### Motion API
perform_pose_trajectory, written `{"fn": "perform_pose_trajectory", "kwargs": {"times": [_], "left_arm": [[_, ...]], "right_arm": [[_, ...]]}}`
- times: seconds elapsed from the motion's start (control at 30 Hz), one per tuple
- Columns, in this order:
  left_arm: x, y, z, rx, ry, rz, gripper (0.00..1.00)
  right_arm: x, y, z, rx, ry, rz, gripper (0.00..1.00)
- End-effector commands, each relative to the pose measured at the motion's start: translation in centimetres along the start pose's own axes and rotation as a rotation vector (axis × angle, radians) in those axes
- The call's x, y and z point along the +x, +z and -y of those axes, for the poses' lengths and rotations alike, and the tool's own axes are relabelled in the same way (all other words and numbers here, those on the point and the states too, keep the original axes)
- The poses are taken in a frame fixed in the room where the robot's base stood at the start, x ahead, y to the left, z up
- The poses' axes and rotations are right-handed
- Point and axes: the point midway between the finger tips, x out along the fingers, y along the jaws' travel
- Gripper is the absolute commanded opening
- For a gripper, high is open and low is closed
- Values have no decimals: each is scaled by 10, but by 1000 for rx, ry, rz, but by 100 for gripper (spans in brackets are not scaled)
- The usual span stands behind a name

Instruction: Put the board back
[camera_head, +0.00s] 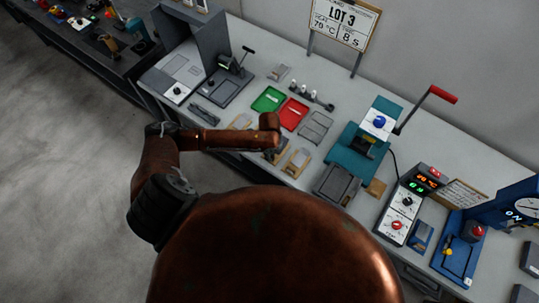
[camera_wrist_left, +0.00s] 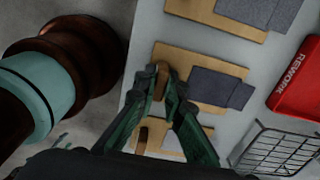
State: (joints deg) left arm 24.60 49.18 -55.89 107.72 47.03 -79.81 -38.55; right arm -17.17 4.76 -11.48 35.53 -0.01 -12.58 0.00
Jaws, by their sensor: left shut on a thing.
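Several wooden boards with grey pads lie on the grey bench. In the left wrist view one board (camera_wrist_left: 182,60) is in the middle, with another board (camera_wrist_left: 212,22) above it and a third board (camera_wrist_left: 160,143) below, partly covered by my fingers. My left gripper (camera_wrist_left: 161,79) is shut on the upright brown handle at the left end of the middle board. The board looks flat and in line with its neighbours; I cannot tell whether it touches the bench. In the head view my copper arm hides most of the gripper, and a board (camera_head: 298,162) lies right of it.
A red REWORK tray (camera_wrist_left: 297,85) and a wire basket (camera_wrist_left: 268,150) are right of the boards. A green tray (camera_head: 269,99) lies beside the red one. A teal press (camera_head: 361,147) with a red-handled lever and a control box (camera_head: 402,205) stand farther right.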

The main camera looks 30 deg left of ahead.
Motion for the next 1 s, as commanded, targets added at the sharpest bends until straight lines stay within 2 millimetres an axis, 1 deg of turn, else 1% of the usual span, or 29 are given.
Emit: {"fn": "perform_pose_trajectory", "kwargs": {"times": [0.17,0.2,0.4,0.47,0.77,0.87,0.97,1.0], "left_arm": [[2,0,0,0,0,0,0],[2,0,0,-1,1,0,10],[2,0,0,-1,1,0,24],[2,0,0,-1,1,0,27],[0,0,0,0,0,0,27],[-9,0,1,0,-1,-1,27],[-26,1,1,1,-3,0,27],[-34,0,2,0,-4,0,27]], "right_arm": [[0,0,0,0,0,0,47],[0,0,0,1,0,0,47],[0,0,1,1,-1,0,47],[0,0,2,2,-2,0,47],[0,-1,6,3,-6,-1,47],[1,-1,6,4,-6,-1,47],[1,-1,6,3,-6,-1,47],[1,-1,6,3,-5,-1,47]]}}
